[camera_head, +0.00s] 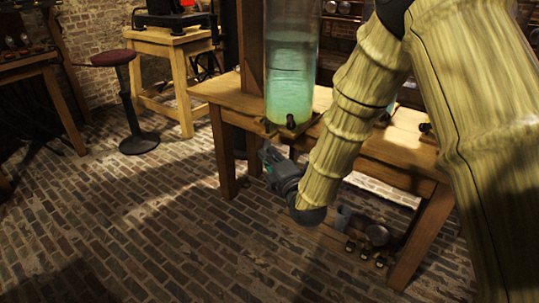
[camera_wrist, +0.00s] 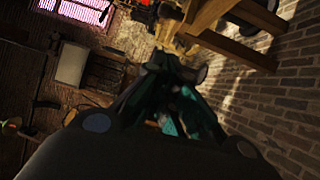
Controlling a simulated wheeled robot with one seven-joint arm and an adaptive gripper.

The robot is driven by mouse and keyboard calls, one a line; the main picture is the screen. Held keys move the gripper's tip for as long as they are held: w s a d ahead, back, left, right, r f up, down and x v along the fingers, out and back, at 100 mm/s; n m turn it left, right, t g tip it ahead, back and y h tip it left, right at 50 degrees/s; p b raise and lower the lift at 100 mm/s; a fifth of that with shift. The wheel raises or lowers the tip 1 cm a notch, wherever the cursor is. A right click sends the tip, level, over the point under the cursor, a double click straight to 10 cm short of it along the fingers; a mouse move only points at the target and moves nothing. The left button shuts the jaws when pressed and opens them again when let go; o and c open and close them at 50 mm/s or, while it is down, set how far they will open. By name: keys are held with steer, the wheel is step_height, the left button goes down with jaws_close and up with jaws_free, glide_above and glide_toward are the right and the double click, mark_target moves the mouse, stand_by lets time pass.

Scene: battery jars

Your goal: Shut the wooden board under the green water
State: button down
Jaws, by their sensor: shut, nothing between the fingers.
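A tall glass jar of green water (camera_head: 289,85) stands on the wooden table (camera_head: 230,92). A wooden board (camera_head: 262,129) shows below the jar at the table's front edge, with small dark knobs by it. It seems to stick out a little, but how far I cannot tell. My gripper (camera_head: 266,152) is just below and in front of this board, with a small gap in the picture; contact cannot be made out. In the wrist view my gripper (camera_wrist: 172,85) has its fingers together and empty. The board cannot be made out there.
A second jar, mostly hidden by my arm, stands on the same table. A low shelf with small items (camera_head: 375,236) lies under it. A stool (camera_head: 125,90) and a smaller wooden table (camera_head: 165,42) stand at the left. The brick floor (camera_head: 150,225) in front is clear.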

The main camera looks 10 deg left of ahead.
mark_target(264, 134)
steer(key=w+a, duration=0.1)
steer(key=w, duration=0.2)
steer(key=w+a+b, duration=0.1)
steer(key=w, duration=0.3)
steer(key=w+a+b, duration=0.1)
steer(key=w, duration=0.2)
steer(key=shift+w+a+r, duration=0.25)
steer(key=shift+a+r, duration=0.05)
steer(key=shift+w+d, duration=0.1)
